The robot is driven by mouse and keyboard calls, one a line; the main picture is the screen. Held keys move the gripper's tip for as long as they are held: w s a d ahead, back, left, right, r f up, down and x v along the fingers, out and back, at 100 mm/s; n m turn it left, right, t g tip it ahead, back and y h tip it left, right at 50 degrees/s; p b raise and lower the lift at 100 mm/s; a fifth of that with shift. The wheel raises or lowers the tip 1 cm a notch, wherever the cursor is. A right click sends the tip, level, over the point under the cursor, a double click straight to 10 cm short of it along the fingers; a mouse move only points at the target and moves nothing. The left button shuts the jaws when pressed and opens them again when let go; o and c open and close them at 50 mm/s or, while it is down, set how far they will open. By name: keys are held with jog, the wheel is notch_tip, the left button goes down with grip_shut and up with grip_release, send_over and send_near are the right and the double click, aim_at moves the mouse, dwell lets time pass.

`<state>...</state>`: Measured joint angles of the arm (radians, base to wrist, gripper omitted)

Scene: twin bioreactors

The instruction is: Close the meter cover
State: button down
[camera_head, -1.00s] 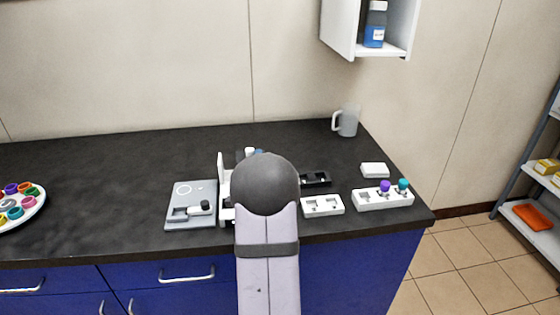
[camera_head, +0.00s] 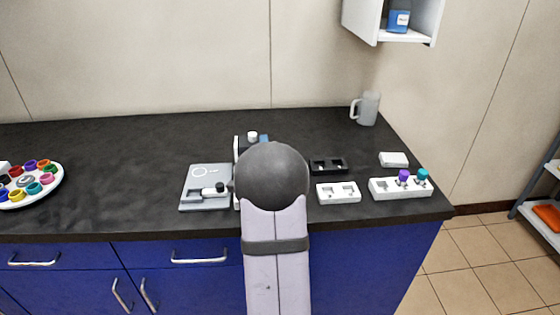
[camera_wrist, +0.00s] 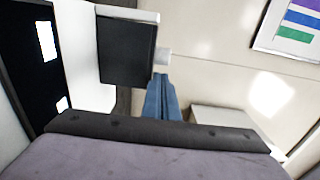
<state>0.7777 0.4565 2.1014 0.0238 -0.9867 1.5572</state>
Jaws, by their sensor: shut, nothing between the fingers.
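The meter stands on the dark counter, mostly hidden behind my arm in the head view. Its upper part shows as a dark block with pale edges and a white knob (camera_head: 252,135). In the wrist view I see a dark panel (camera_wrist: 126,52) with a white edge and a white knob (camera_wrist: 163,57). I cannot tell for certain which part is the cover, or its angle. My gripper (camera_wrist: 161,80) has blue fingers, shut and empty. Their tips appear just below the knob in the wrist view; contact is unclear. A black face with bright patches (camera_wrist: 30,55) is at the left.
A grey plate device (camera_head: 205,190) lies left of the meter. A black tray (camera_head: 328,166), white blocks (camera_head: 338,193) and a white rack (camera_head: 400,188) with purple and teal knobs lie right. A mug (camera_head: 367,108) stands behind. The counter's left middle is clear.

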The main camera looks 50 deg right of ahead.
jog(key=s, duration=0.1)
jog(key=s+d, duration=0.1)
jog(key=s, duration=0.1)
jog(key=shift+d+b, duration=0.2)
jog(key=shift+b, duration=0.1)
jog(key=b+v, duration=0.1)
jog(key=v, duration=0.8)
jog(key=shift+a, duration=0.25)
